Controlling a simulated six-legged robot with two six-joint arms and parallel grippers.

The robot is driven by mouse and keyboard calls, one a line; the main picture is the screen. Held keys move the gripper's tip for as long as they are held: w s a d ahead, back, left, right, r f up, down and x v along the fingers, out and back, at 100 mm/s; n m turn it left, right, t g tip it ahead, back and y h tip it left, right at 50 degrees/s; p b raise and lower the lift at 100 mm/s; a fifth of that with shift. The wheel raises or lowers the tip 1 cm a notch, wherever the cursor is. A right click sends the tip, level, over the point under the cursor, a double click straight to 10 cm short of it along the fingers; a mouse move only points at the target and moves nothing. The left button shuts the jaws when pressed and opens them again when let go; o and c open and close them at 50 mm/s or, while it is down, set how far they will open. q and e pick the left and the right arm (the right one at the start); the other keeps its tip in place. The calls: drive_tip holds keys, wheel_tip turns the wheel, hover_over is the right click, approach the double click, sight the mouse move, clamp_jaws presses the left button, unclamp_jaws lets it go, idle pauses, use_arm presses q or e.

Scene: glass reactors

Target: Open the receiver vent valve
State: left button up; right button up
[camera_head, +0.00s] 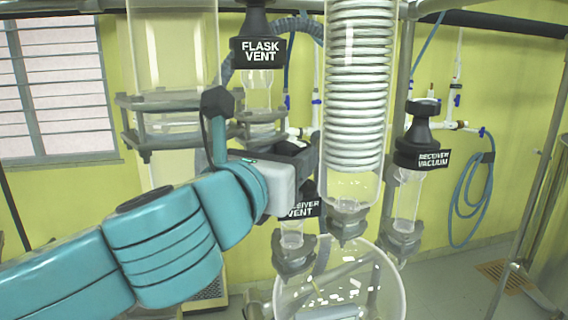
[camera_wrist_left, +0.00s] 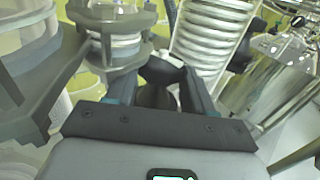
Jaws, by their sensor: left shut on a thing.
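The receiver vent valve (camera_head: 304,207) is a black valve with a white-lettered label, on a clear glass neck above the round glass receiver (camera_head: 385,290). My left arm comes in from the left in front of it, hiding its top and part of its label. My left gripper (camera_head: 306,158) is at the top of this valve, shut on its dark knob. In the left wrist view the two fingers of my left gripper (camera_wrist_left: 160,88) stand on either side of the dark knob (camera_wrist_left: 157,95). My right gripper is not in view.
The flask vent valve (camera_head: 258,50) hangs above and behind my gripper. A glass coil condenser (camera_head: 358,90) stands close to the right of it, and the receiver vacuum valve (camera_head: 418,150) farther right. Metal clamps (camera_head: 170,105) and glass columns stand at the left.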

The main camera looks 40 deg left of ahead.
use_arm(q)
drive_tip(key=n+y, duration=0.1)
drive_tip(key=y, duration=0.1)
drive_tip(key=n+g+y+b, duration=0.1)
drive_tip(key=y, duration=0.1)
drive_tip(key=d+n+g+y+b, duration=0.1)
drive_tip(key=n, duration=0.1)
drive_tip(key=shift+w+f+y, duration=0.2)
drive_tip(key=shift+f+y, duration=0.05)
drive_tip(key=shift+y, duration=0.15)
drive_tip(key=shift+w+d+r+n+g+y+b, duration=0.15)
drive_tip(key=shift+n+g+y+b, duration=0.25)
drive_tip(key=shift+n+g+y, duration=0.6)
drive_tip(key=shift+w+d+f+n+g+y+b, duration=0.1)
drive_tip(key=shift+n+g+y+b, duration=0.3)
drive_tip(key=shift+n+g+y, duration=0.55)
drive_tip(key=shift+r+g+y, duration=0.1)
drive_tip(key=shift+g+y, duration=0.25)
drive_tip(key=o, duration=1)
drive_tip(key=shift+o, duration=0.2)
